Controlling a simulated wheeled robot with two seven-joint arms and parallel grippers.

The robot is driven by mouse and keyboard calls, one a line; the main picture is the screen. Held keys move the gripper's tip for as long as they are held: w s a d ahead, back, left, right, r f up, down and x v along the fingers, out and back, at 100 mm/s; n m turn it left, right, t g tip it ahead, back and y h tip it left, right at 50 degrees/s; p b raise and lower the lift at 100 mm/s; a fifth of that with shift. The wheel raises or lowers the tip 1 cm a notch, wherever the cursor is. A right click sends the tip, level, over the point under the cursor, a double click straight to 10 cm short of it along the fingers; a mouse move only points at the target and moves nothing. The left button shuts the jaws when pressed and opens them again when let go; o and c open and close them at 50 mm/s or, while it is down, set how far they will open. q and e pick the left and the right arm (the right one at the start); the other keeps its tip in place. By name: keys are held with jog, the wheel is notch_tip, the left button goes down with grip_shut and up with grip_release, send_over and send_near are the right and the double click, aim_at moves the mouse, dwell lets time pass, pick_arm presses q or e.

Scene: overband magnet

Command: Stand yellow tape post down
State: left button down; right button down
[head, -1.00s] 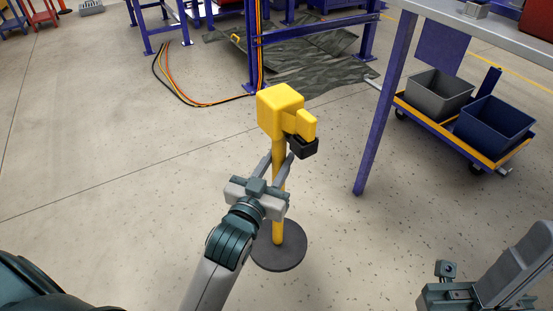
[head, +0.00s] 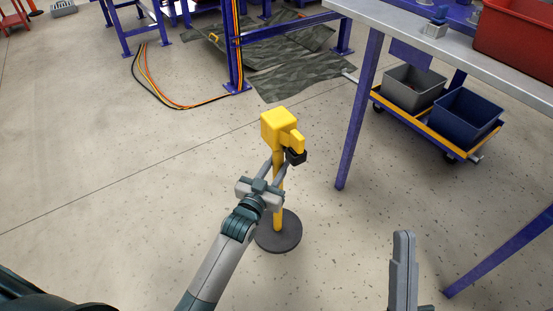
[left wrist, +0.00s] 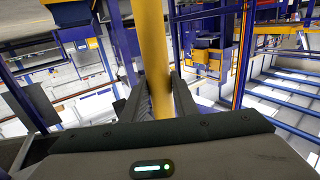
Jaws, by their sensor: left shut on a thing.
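The yellow tape post (head: 278,205) stands upright in the middle of the head view. It has a boxy yellow head (head: 276,129), a black piece at the head's right side and a round dark base (head: 278,232). My left gripper (head: 274,170) is shut on the pole below the head. In the left wrist view the yellow pole (left wrist: 152,55) runs between the two fingers. I cannot tell whether the base touches the floor. A grey part of my right gripper (head: 403,260) shows at the lower right, apart from the post; its jaw state is unclear.
A bench (head: 400,30) with blue legs stands to the right, with a red bin (head: 520,40) on top. A cart below it carries a grey bin (head: 412,85) and a blue bin (head: 465,115). Cables (head: 165,95) and a dark mat (head: 295,75) lie behind. Floor on the left is clear.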

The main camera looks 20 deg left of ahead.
jog(key=shift+s+a+f+g, duration=0.1)
jog(key=shift+a+f+g, duration=0.05)
jog(key=shift+f+g, duration=0.25)
jog(key=shift+r, duration=0.2)
